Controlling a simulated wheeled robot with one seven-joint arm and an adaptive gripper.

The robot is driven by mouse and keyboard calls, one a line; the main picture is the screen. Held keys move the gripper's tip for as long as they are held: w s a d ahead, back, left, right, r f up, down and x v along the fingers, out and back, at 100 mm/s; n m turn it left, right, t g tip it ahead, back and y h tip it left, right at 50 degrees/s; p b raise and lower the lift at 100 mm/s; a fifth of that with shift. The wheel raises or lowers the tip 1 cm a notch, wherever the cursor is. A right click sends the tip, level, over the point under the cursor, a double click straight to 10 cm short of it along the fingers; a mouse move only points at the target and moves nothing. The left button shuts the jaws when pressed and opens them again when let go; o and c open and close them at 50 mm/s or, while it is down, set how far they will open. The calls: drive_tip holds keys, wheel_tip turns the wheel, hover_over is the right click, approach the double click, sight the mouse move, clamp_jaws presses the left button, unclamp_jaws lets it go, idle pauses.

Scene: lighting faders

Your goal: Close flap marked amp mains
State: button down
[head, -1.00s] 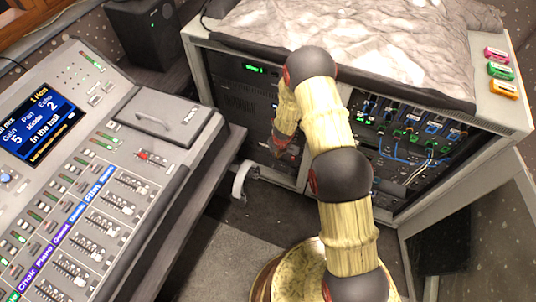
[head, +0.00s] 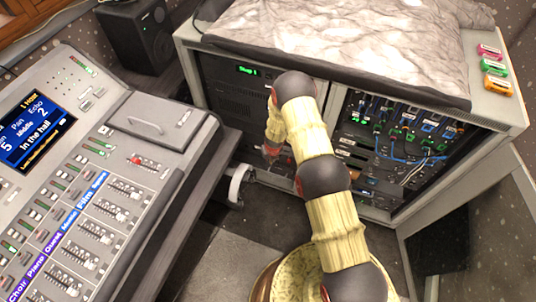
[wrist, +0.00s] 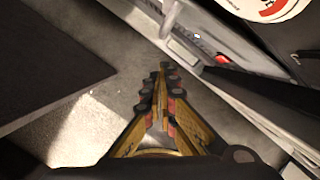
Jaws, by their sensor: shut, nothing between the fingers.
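No readable amp mains marking shows. A pale, curved handle-like piece (head: 238,185) stands out at the low left of the equipment rack (head: 184,50); it may belong to an open flap, but I cannot be sure. In the wrist view, a pale strip with a small red part (wrist: 222,58) lies just beyond and right of my fingertips. My gripper (wrist: 165,70) is shut and empty, its fingertips together above the grey floor, apart from the strip as far as I can tell. In the head view, my arm hides part of the rack front and most of my gripper.
A mixing desk (head: 133,190) stands at the left, with a handled cover (head: 150,122) on top. The rack's right bay holds blue and green plugs with hanging cables (head: 400,150). A black speaker (head: 140,32) stands behind. Floor (head: 225,245) is open between desk and rack.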

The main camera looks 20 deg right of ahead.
drive_tip(key=w+p, duration=0.2)
drive_tip(key=p, duration=0.4)
drive_tip(key=shift+a+r, duration=0.1)
drive_tip(key=shift+w+p, duration=0.1)
drive_tip(key=shift+p, duration=0.3)
